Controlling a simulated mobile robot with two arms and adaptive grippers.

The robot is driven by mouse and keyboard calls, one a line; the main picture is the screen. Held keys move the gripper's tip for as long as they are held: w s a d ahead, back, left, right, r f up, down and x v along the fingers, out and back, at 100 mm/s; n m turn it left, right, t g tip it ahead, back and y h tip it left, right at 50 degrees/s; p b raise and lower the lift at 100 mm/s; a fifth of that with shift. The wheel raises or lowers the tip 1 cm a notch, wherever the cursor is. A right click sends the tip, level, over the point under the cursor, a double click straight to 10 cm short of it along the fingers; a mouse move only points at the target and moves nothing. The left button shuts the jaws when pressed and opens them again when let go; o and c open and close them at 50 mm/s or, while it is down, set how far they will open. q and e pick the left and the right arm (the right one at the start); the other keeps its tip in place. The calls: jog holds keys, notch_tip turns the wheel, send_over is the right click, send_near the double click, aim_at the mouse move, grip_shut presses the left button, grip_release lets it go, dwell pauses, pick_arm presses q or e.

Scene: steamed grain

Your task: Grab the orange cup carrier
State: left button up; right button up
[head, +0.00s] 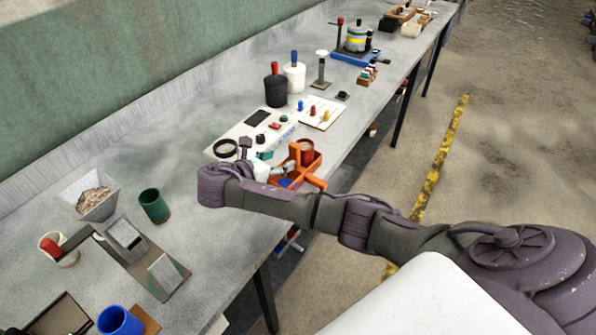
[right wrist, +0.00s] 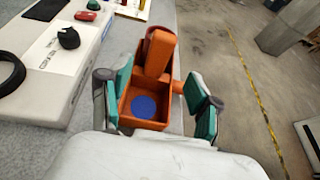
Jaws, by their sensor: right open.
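The orange cup carrier (head: 307,178) stands on the grey bench near its front edge, with a red cup (head: 306,148) in its far part. It also shows in the right wrist view (right wrist: 124,115), with its upright handle and a blue round patch (right wrist: 145,106) in the near compartment. My right gripper (right wrist: 158,100) is open, with one green-padded finger to each side of the carrier. The left finger is close to the carrier wall; the right finger stands apart from it. In the head view my right gripper (head: 276,163) is partly hidden by its own wrist. My left gripper is not in view.
A pale board (head: 230,140) with a black ring (head: 225,149) lies left of the carrier. A green cup (head: 154,206), a white hopper (head: 90,196) and a blue cup (head: 119,321) stand nearer. Black and white canisters (head: 275,90) stand behind. The floor to the right is clear.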

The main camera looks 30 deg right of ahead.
aim_at(293, 153)
jog(key=x, duration=0.3)
jog(key=shift+a, duration=0.1)
jog(key=p+x, duration=0.1)
jog(key=x, duration=0.3)
jog(key=shift+w+r, duration=0.1)
jog(key=shift+r, duration=0.05)
jog(key=shift+w+d+f+p, duration=0.15)
jog(key=shift+d+f+p, duration=0.15)
jog(key=shift+d, duration=0.25)
grip_shut()
